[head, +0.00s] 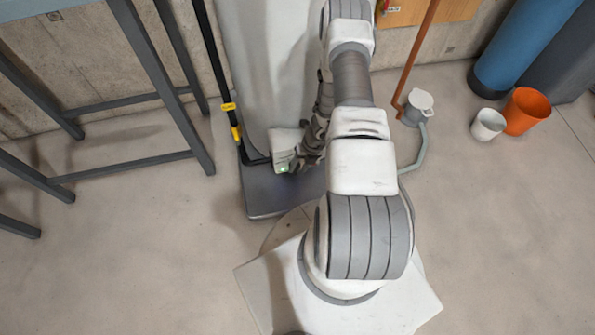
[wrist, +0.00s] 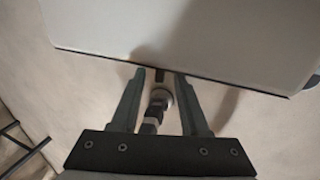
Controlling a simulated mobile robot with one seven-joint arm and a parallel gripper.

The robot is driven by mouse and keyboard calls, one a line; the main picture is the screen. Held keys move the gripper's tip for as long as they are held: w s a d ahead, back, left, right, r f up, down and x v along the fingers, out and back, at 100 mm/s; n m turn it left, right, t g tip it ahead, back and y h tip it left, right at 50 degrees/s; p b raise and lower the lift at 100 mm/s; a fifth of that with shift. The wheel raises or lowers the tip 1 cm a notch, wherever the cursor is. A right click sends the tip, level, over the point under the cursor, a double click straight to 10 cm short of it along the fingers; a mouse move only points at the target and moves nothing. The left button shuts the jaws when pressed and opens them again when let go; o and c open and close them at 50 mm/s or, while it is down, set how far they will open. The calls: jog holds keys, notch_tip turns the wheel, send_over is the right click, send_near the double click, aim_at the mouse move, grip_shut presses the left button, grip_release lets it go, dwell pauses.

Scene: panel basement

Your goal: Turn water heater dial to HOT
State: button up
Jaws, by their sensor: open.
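The water heater (head: 268,60) is a tall pale cylinder on a dark base in the head view. A small white control box (head: 285,143) with a green light is low on its front. My gripper (head: 297,163) is at the box's right side, partly hidden by my arm. In the wrist view my gripper (wrist: 159,76) is open, its fingertips close to the lower edge of a large pale box face (wrist: 190,40). A small dark piece at that edge and a round grey-and-white part (wrist: 158,100) show between the fingers. I cannot tell which, if either, is the dial, or whether the fingers touch anything.
A grey metal frame (head: 160,90) stands at the left. A black pole with yellow clips (head: 228,106) runs beside the heater. At the right are an orange pipe (head: 415,50), a grey floor drain fitting (head: 418,108), a white cup (head: 488,124) and an orange bucket (head: 527,108).

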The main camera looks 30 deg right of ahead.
jog(key=shift+x, duration=0.9)
jog(key=shift+c, duration=0.3)
grip_shut()
